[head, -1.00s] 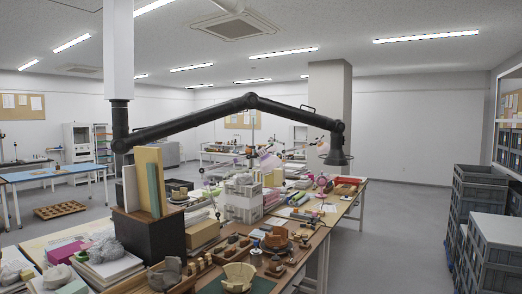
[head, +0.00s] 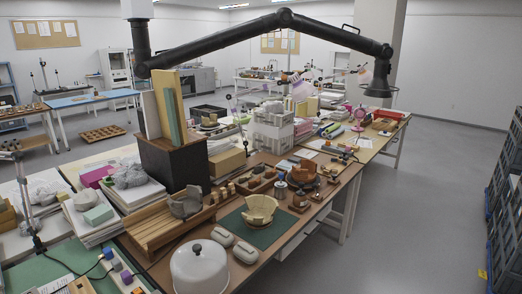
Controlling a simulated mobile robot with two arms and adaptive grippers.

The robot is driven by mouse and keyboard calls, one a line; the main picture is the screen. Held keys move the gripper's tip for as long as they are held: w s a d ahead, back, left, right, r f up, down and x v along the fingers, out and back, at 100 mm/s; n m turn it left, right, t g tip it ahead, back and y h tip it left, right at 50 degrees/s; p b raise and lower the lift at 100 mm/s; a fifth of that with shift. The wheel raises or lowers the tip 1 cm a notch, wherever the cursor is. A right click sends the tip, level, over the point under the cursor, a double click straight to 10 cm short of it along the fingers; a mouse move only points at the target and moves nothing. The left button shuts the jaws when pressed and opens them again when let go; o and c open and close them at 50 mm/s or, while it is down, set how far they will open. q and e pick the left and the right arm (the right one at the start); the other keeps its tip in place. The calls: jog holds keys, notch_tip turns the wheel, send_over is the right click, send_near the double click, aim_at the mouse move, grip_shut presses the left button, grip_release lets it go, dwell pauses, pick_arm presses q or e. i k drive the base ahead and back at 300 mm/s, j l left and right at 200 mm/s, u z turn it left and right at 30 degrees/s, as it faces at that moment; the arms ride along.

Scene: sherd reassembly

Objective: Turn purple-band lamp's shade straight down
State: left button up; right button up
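A desk lamp with a pale, purple-tinted shade (head: 300,88) stands among the clutter far along the bench, and its shade looks tilted. A second pale shade (head: 364,75) shows to its right, beside the black extraction hood. Both are small, and I cannot make out a purple band on either. Neither of my grippers is in view.
A black jointed extraction arm (head: 220,42) spans above the bench, its hood (head: 379,90) hanging at the right. A white dome (head: 200,267), a bowl of sherds (head: 259,208) and a dark box (head: 172,165) crowd the bench. Floor (head: 420,220) is clear before the grey crates (head: 505,200).

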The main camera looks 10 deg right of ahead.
aim_at(301, 89)
jog(key=i+l+z, duration=0.55)
jog(key=i, duration=0.4)
jog(key=i+l+z, duration=0.3)
jog(key=i, duration=0.2)
jog(key=i+z, duration=0.3)
jog(key=i, duration=0.2)
jog(key=i+l+u, duration=0.1)
jog(key=i+u, duration=0.3)
jog(key=i, duration=0.2)
jog(key=i+l+u, duration=0.25)
jog(key=i+u, duration=0.2)
jog(key=i+l+u, duration=0.4)
jog(key=i, duration=0.25)
jog(key=l, duration=0.1)
